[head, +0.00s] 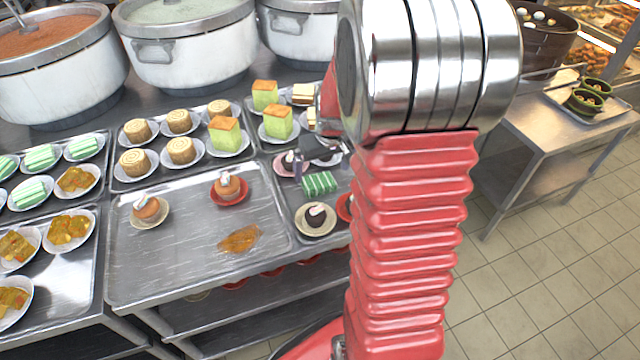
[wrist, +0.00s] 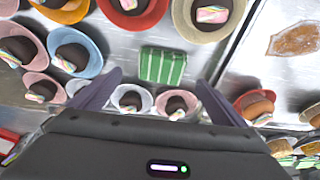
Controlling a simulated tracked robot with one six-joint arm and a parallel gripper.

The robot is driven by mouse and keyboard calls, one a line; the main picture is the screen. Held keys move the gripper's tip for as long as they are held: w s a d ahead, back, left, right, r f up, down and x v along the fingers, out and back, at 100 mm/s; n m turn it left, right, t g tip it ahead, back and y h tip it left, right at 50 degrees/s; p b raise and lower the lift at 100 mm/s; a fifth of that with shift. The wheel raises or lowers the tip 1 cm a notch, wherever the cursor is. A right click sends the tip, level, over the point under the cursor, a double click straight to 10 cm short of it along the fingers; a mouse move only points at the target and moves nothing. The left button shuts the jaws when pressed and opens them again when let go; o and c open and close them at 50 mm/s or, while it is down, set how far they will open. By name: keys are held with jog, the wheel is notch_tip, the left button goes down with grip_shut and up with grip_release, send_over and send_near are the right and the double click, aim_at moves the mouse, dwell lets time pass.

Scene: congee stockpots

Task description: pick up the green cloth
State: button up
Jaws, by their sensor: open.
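The green cloth (head: 319,183) is a small folded pad with white stripes, lying on the metal tray among small plates of cakes. In the wrist view the cloth (wrist: 163,66) lies on bare tray metal, beyond the fingertips and roughly centred between them. My gripper (wrist: 160,84) is open and empty, its two dark fingers spread wider than the cloth. In the head view my gripper (head: 316,152) hangs just behind the cloth, partly hidden by my arm. I cannot tell its exact height above the tray.
Small plates with dark cakes crowd the cloth, including a cream plate (head: 315,221) in front. The neighbouring tray (head: 180,262) holds two cakes and a brown spill (head: 239,239). Green cake cubes (head: 225,134) stand behind. Large stockpots (head: 187,45) line the back.

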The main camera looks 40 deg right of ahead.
aim_at(319, 181)
jog(key=shift+f, duration=0.2)
jog(key=shift+x, duration=2.55)
jog(key=shift+w+a, duration=0.1)
jog(key=shift+c, duration=0.5)
jog(key=c, duration=1)
